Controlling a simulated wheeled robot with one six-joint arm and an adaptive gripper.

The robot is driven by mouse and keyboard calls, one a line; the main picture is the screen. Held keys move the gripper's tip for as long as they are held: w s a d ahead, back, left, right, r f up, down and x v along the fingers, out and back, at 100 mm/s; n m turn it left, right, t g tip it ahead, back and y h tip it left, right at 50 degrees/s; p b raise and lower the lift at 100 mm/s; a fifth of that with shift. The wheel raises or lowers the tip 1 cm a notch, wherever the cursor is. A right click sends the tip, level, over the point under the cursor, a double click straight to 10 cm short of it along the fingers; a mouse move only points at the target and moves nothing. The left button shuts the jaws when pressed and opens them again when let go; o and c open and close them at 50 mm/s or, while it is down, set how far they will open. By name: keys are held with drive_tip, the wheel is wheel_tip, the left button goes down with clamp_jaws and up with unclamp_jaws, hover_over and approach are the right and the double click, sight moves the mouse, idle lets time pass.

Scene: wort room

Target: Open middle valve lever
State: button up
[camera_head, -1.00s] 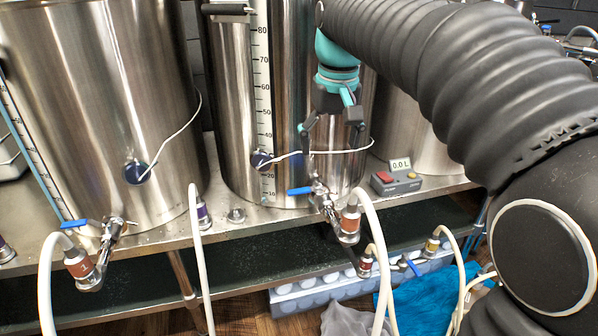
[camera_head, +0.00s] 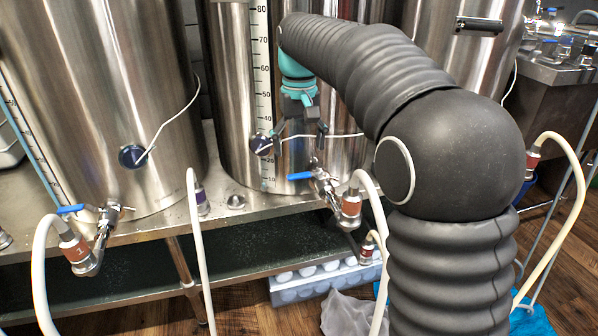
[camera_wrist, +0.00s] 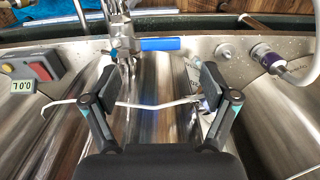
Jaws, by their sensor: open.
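The middle valve (camera_head: 322,184) sits at the foot of the middle steel tank (camera_head: 232,110). Its blue lever (camera_head: 300,176) points left, roughly level, in the head view. In the wrist view the lever (camera_wrist: 158,44) points right from the valve body (camera_wrist: 122,42). My gripper (camera_head: 297,150) is open and empty, just above the lever in the head view. In the wrist view the spread fingers of my gripper (camera_wrist: 155,74) straddle the lever's line, with the lever beyond the fingertips. I see no contact. A hose with an orange-brown coupling (camera_head: 351,205) joins the valve.
A thin white cable (camera_head: 330,136) from a round blue gauge (camera_head: 261,145) passes behind my fingers. The left tank has its own blue-levered valve (camera_head: 105,215). A box with a red button (camera_wrist: 40,71) stands left in the wrist view. A purple-banded hose fitting (camera_wrist: 267,57) is right.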

sight(299, 175)
wheel_tip(299, 175, down, 6)
drive_tip(key=shift+b, duration=0.5)
clamp_jaws()
drive_tip(key=shift+s, duration=0.1)
